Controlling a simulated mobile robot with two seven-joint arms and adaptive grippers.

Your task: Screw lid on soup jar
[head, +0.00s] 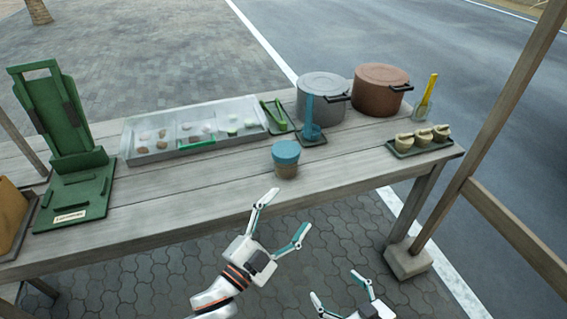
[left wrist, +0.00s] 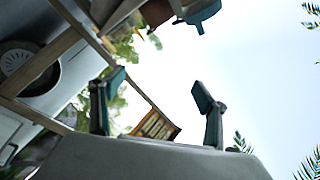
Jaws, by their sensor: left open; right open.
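A small soup jar (head: 285,170) stands upright near the front edge of the wooden table. Its teal lid (head: 285,150) rests on top of it; I cannot tell whether it is threaded on. My left gripper (head: 284,213) is open and empty, in front of the table edge and below the jar, apart from it. In the left wrist view its two fingers (left wrist: 155,95) are spread with nothing between them. My right gripper (head: 335,289) is open and empty at the bottom of the head view, farther from the table.
A grey pot (head: 322,98) and a brown pot (head: 382,90) stand at the back right. A tray of small cups (head: 422,140) sits at the right end. A long grey tray (head: 185,130) and a green stand (head: 65,140) are left. Wooden posts (head: 490,130) rise at the right.

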